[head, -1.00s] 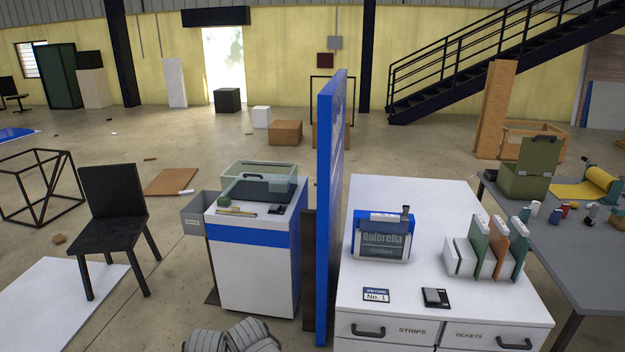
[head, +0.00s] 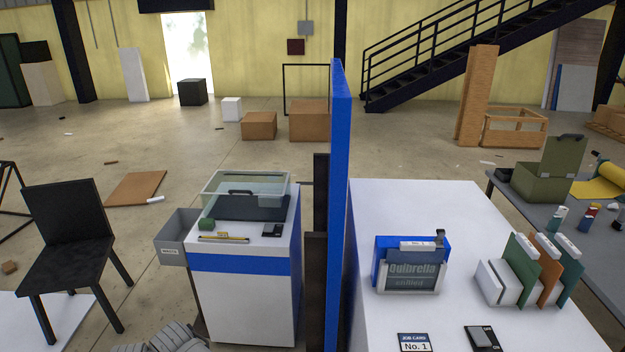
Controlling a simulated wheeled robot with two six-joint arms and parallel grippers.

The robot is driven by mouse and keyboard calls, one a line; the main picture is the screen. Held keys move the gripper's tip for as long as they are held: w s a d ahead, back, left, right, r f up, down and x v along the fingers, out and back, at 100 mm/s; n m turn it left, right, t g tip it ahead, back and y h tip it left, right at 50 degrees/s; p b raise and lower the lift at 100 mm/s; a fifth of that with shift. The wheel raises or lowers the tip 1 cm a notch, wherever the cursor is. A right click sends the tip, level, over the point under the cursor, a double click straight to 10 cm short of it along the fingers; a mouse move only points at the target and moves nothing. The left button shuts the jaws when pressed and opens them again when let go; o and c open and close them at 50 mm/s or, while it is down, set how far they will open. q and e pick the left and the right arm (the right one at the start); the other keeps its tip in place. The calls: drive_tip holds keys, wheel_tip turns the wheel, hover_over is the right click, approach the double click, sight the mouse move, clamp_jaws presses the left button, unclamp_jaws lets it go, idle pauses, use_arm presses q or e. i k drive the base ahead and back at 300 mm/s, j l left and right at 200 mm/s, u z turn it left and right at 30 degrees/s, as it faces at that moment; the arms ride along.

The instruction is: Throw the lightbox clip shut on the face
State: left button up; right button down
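The lightbox (head: 381,247) stands upright on the white counter right of the blue partition. It has a blue body and a dark grey face (head: 412,276) lettered "Quibrella" on its front. A small dark clip (head: 440,236) sticks up above the top right corner of the lightbox. Whether it touches the face is too small to tell. A white label strip lies along the top edge.
The tall blue partition (head: 340,200) stands left of the white counter (head: 375,200). A rack with coloured dividers (head: 520,262) is to the right. A job card (head: 414,342) and a black switch (head: 482,338) lie in front. A white cabinet (head: 245,300) stands left of the partition.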

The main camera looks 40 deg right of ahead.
sight(440, 232)
drive_tip(key=i+j+z, duration=0.1)
drive_tip(key=i+z, duration=0.15)
drive_tip(key=i, duration=0.15)
drive_tip(key=i+j+z, duration=0.15)
drive_tip(key=i+z, duration=0.35)
drive_tip(key=z, duration=0.3)
drive_tip(key=i+j+z, duration=0.2)
drive_tip(key=z, duration=0.25)
drive_tip(key=i+j+z, duration=0.15)
drive_tip(key=z, duration=0.35)
drive_tip(key=i+j+z, duration=0.1)
drive_tip(key=z, duration=0.3)
drive_tip(key=i+j+z, duration=0.15)
drive_tip(key=z, duration=0.25)
drive_tip(key=j+z, duration=0.15)
drive_tip(key=z, duration=0.3)
drive_tip(key=i+j+z, duration=0.1)
drive_tip(key=j+z, duration=0.15)
drive_tip(key=z, duration=0.15)
drive_tip(key=j+z, duration=0.2)
drive_tip(key=z, duration=0.2)
drive_tip(key=i+j+z, duration=0.1)
drive_tip(key=j+z, duration=0.3)
drive_tip(key=i+j+z, duration=0.1)
drive_tip(key=j+z, duration=0.3)
